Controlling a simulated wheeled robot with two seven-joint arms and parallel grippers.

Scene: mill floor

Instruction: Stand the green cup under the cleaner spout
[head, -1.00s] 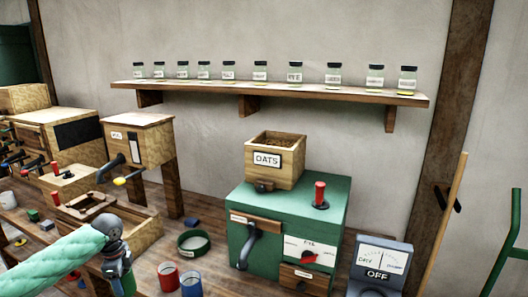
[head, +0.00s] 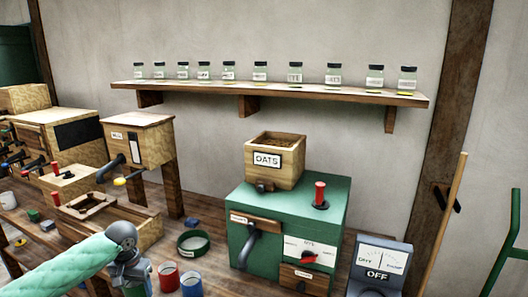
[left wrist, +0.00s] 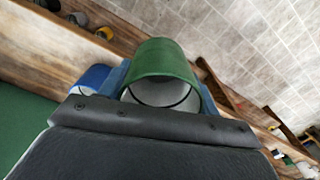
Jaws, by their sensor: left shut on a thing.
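My left gripper (head: 134,277) is low in the head view, left of the red cup. It is shut on the green cup (left wrist: 165,60), which lies between its blue fingers in the left wrist view. In the head view only a little of the green cup (head: 136,291) shows at the bottom edge. A wooden box on posts (head: 150,142) has a dark spout (head: 110,168) on its left side. The green machine (head: 290,220) has a dark curved pipe (head: 247,250) on its front. I cannot read which is the cleaner. My right gripper is not in view.
A red cup (head: 168,277) and a blue cup (head: 191,285) stand close to the right of my left gripper. A green ring-shaped dish (head: 193,243) is behind them. A wooden tray (head: 90,205) lies to the left. A grey meter reading OFF (head: 380,265) stands at the right.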

